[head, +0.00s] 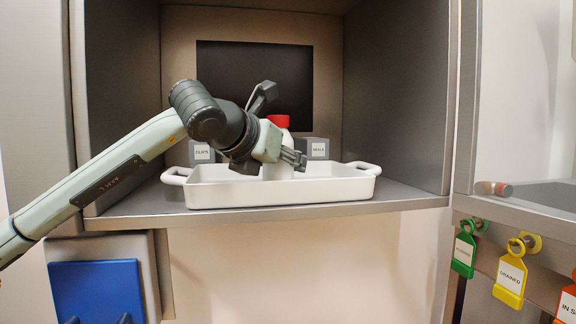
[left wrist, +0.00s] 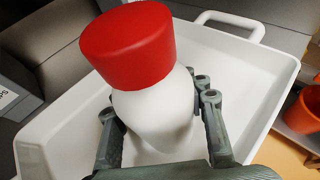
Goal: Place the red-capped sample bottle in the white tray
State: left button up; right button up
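The sample bottle has a red cap (head: 279,121) and a white body (head: 277,172). It looks upright inside the white tray (head: 330,188), its base hidden by the front wall. In the left wrist view the bottle's red cap (left wrist: 127,45) and white body (left wrist: 155,115) lie between the two fingers, which look open, close beside the body. The tray (left wrist: 240,80) surrounds it there. My right gripper is not in view.
The tray stands on a grey shelf (head: 405,194) inside a metal recess. Two grey labelled boxes (head: 318,149) (head: 202,152) stand behind it. Coloured tags, green (head: 463,254) and yellow (head: 510,281), hang at the right. Free shelf lies right of the tray.

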pick_arm(q)
jog(key=o, duration=0.6)
jog(key=shift+r, duration=0.15)
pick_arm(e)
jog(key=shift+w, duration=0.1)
pick_arm(q)
jog(key=shift+s+a+r, duration=0.1)
jog(key=shift+s+a, duration=0.1)
jog(key=shift+s, duration=0.05)
jog(key=v, duration=1.1)
jog(key=shift+s, duration=0.2)
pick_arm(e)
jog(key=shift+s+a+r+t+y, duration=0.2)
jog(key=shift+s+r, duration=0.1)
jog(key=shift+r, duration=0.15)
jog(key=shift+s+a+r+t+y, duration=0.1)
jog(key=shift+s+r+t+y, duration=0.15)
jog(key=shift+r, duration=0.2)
